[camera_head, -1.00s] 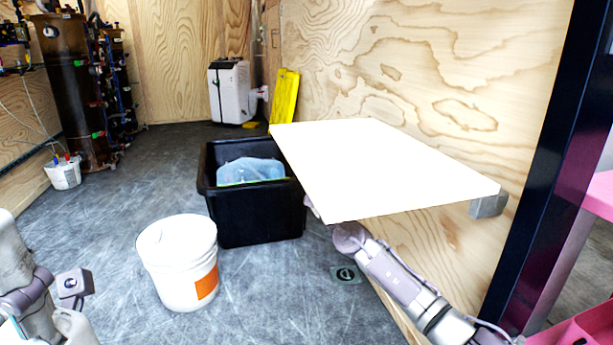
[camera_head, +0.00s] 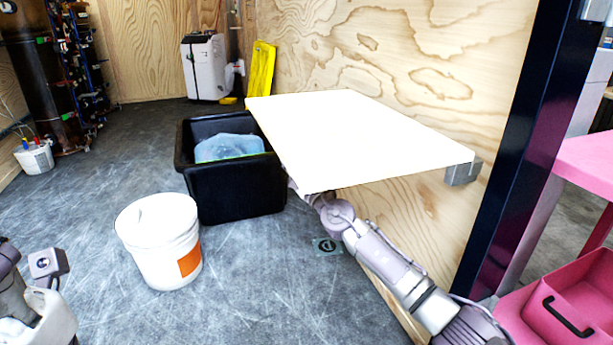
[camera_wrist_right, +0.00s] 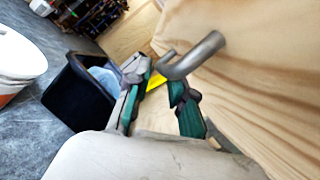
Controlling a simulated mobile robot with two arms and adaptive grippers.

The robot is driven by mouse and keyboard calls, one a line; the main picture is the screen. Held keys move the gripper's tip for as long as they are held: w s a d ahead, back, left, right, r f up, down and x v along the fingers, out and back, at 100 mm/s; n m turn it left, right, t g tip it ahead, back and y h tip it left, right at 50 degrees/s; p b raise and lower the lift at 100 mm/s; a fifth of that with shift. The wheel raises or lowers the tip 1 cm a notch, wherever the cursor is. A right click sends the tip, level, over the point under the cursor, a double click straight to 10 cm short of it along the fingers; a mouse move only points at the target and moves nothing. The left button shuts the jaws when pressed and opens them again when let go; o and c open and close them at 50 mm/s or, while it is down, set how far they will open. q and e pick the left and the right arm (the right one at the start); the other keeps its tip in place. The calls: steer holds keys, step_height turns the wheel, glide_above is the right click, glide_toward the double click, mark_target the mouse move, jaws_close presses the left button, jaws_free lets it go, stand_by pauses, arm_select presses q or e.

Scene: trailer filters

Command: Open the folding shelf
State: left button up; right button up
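The folding shelf (camera_head: 355,140) is a white board standing out level from the plywood wall. A grey bracket (camera_head: 462,172) shows under its near right corner. My right arm reaches under the board, which hides the right gripper in the head view. In the right wrist view, my right gripper (camera_wrist_right: 155,84) has its green-and-grey fingers apart, with nothing clearly held. A curved grey metal hook (camera_wrist_right: 195,57) stands by the wall, just beyond the right fingertip; I cannot tell if they touch. My left gripper (camera_head: 45,318) is partly in view at the lower left; its fingertips are not clear.
A black bin (camera_head: 235,190) with a blue bag stands beyond the shelf's left edge. A white bucket (camera_head: 160,245) stands on the floor nearer me. A dark post (camera_head: 520,140) and pink tool box (camera_head: 570,310) are at the right.

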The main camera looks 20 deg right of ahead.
steer(key=v, duration=0.9)
steer(key=shift+s+f, duration=0.15)
steer(key=shift+s, duration=0.2)
steer(key=shift+d, duration=0.15)
